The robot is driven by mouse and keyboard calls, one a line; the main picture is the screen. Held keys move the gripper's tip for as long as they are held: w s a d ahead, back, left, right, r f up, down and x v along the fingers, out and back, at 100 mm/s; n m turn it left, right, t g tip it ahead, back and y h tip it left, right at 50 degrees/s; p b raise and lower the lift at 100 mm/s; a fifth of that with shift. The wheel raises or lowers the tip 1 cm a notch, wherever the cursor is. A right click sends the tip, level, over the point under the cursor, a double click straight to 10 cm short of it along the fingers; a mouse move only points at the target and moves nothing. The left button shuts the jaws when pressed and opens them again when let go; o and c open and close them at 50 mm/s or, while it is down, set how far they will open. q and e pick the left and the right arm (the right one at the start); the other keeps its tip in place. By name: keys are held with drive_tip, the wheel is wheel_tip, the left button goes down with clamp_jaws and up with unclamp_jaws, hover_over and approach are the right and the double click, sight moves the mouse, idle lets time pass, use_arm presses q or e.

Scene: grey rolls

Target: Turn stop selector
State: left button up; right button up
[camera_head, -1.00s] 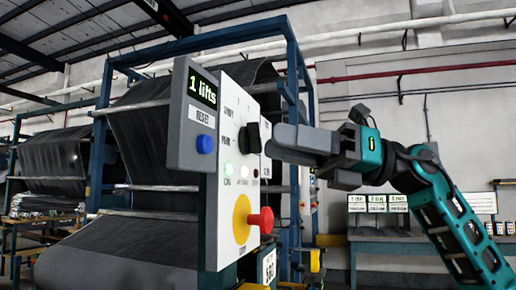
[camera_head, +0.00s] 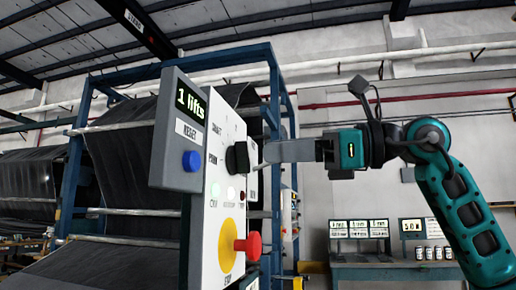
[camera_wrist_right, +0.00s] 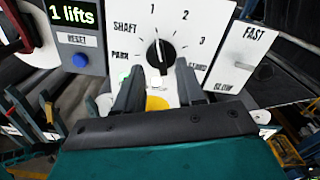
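The selector knob (camera_head: 238,158) is black and sits on the white panel face; the right wrist view shows it as a round dial (camera_wrist_right: 158,52) with a white pointer line aimed roughly up, near the "1". Labels around it read PARK, SHAFT, 1, 2, 3 and a partly hidden one. My right gripper (camera_head: 268,154) is level in front of the panel, fingertips close to the knob. In the right wrist view its two fingers (camera_wrist_right: 158,82) are apart, with the knob just ahead between them; contact cannot be told. My left gripper is not in view.
The panel also carries a blue RESET button (camera_head: 191,161), a "1 lifts" display (camera_head: 190,102), a red stop button (camera_head: 250,246) on a yellow disc, and small lamps. A FAST/SLOW slider (camera_wrist_right: 243,66) is right of the dial. A bench (camera_head: 390,270) stands behind.

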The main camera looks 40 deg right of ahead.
sight(248, 153)
drive_tip(key=shift+x, duration=2.15)
drive_tip(key=shift+c, duration=0.2)
clamp_jaws()
